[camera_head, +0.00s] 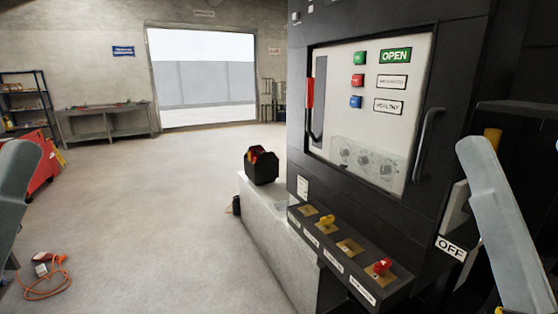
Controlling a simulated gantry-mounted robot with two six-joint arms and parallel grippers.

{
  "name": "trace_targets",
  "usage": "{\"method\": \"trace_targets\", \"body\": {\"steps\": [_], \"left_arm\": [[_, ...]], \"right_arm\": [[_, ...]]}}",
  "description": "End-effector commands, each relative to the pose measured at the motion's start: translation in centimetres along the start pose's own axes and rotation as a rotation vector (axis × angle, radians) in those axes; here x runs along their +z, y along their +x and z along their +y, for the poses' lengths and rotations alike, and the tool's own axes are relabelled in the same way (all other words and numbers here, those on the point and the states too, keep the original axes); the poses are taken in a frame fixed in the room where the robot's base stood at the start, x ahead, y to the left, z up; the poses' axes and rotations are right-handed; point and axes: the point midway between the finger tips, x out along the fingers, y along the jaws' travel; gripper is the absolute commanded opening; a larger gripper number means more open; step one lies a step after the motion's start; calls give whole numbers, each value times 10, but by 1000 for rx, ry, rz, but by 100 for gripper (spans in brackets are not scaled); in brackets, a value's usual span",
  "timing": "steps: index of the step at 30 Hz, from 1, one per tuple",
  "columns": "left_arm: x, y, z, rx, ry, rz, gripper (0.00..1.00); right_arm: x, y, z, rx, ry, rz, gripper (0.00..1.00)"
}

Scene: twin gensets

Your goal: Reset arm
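A dark cabinet (465,70) stands at the right, with a pale panel (400,60) behind a framed window. The panel carries green, red and blue buttons, an "OPEN" sign (396,55) and a red-handled lever (310,93) at its left side. Below is a sloped black console (345,255) with a yellow knob (327,220) and a red knob (382,265). Grey links of my arms show at the left edge and at the right. Neither gripper shows; both lie outside the picture.
A black tool bag (261,167) sits on a pale ledge (262,215) beside the console. An orange cable (45,284) lies on the floor at lower left. A red cart (42,165), shelf and workbench (105,123) stand farther back. The middle floor is clear.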

Motion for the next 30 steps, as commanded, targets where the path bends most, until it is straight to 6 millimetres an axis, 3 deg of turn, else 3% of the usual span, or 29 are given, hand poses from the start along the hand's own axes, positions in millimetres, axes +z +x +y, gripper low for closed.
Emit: {"method": "trace_targets", "body": {"steps": [1,21,25,30], "left_arm": [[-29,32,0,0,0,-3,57],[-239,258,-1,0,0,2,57],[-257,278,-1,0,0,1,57],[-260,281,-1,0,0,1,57]], "right_arm": [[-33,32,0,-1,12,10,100],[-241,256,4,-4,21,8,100],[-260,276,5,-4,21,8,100],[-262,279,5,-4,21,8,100]]}}
